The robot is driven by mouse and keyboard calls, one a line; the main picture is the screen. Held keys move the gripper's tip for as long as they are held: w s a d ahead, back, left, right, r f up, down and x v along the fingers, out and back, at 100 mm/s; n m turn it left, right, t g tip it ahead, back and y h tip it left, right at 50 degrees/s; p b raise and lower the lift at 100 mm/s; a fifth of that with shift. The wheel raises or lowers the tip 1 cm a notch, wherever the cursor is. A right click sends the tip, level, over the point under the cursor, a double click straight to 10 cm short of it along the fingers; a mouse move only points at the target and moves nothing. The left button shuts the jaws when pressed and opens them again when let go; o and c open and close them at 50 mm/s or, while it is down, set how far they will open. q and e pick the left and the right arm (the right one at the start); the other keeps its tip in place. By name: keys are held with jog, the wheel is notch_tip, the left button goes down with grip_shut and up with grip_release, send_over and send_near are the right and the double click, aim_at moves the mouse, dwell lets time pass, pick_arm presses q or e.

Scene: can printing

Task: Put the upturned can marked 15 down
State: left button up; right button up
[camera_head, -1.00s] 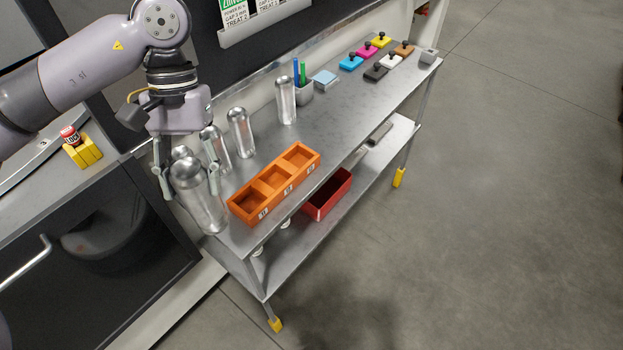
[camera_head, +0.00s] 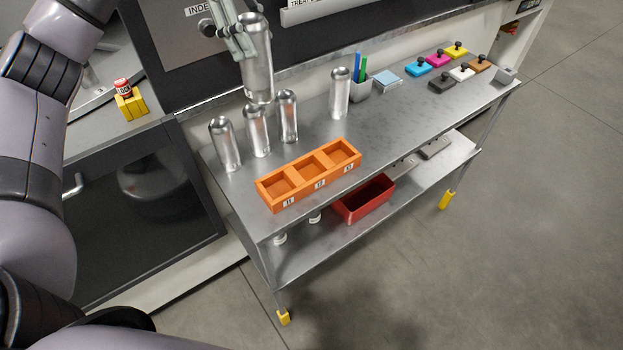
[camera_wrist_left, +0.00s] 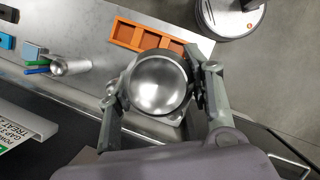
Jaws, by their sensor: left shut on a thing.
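My left gripper (camera_head: 240,45) is shut on a silver can (camera_head: 258,70) and holds it roughly upright above the back left part of the metal table (camera_head: 390,115). In the left wrist view the gripper's fingers (camera_wrist_left: 158,88) close around the can's two sides, and its rounded shiny end (camera_wrist_left: 158,78) faces the camera. No number can be read on this can. Several similar silver cans stand on the table: one at the left (camera_head: 224,145), two near it (camera_head: 257,130) (camera_head: 288,115), and one farther right (camera_head: 340,95). My right gripper is not in view.
An orange tray (camera_head: 312,184) with three empty compartments and number labels lies at the table's front edge. A pen cup (camera_head: 360,90), a light blue block (camera_head: 388,80) and several coloured stampers (camera_head: 440,82) stand to the right. A red bin (camera_head: 365,200) is on the lower shelf.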

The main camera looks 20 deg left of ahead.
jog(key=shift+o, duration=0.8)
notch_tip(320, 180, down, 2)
jog(key=shift+b, duration=0.7)
pick_arm(q)
jog(key=w+a+r+n+t+y+b, duration=0.1)
jog(key=w+a+r+n+t+b, duration=0.25)
jog(key=n, duration=0.65)
pick_arm(e)
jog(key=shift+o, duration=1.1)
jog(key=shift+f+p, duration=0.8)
jog(key=shift+p, duration=0.1)
pick_arm(q)
jog(key=d+f+m+b, duration=0.2)
jog(key=d+f, duration=0.8)
jog(key=d, duration=0.2)
notch_tip(320, 180, down, 20)
jog(key=p, duration=0.4)
jog(key=shift+w+g+p, duration=0.25)
jog(key=shift+g+p, duration=0.1)
jog(key=shift+p, duration=0.05)
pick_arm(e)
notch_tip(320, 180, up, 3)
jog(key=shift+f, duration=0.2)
